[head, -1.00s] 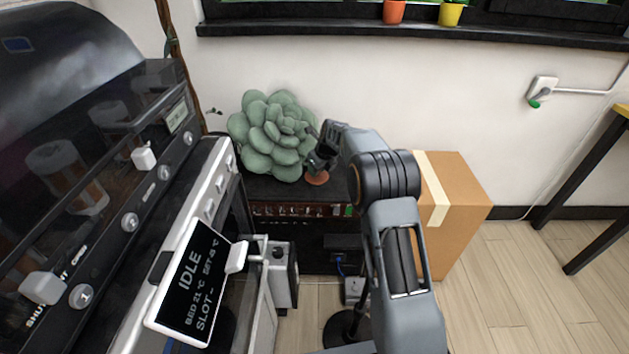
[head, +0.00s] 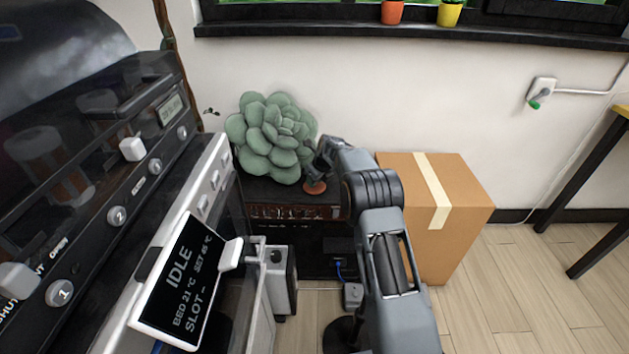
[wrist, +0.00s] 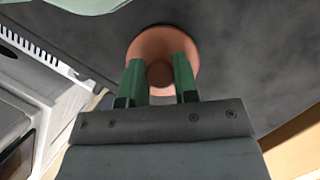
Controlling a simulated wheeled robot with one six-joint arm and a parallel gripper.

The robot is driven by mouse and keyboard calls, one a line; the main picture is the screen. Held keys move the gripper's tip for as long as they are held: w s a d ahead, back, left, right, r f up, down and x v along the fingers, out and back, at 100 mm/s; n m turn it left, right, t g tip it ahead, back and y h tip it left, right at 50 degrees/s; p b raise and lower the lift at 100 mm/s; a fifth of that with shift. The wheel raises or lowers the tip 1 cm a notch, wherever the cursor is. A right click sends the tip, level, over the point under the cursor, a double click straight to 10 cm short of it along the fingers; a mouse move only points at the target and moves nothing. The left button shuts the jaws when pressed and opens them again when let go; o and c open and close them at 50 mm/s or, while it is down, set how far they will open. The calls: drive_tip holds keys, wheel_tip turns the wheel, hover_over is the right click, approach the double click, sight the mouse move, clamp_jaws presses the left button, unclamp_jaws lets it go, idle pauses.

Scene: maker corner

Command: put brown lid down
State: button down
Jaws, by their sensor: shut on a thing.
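The brown lid (wrist: 163,40) is a round, reddish-brown disc with a knob. In the wrist view, the green fingers of my gripper (wrist: 160,72) are shut on its knob. In the head view, the lid (head: 314,188) shows just below my gripper (head: 317,165), beside the succulent plant. It is at or just above the dark top of the low cabinet (head: 265,191); I cannot tell if it touches. My gripper hides part of the lid.
A large green succulent (head: 270,135) stands just left of my gripper. A cardboard box (head: 455,195) is at the right. The black machine with a tilted screen (head: 182,280) fills the left. Bare floor lies at the right.

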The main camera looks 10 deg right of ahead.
drive_tip(key=shift+f, duration=0.1)
drive_tip(key=c, duration=0.9)
unclamp_jaws()
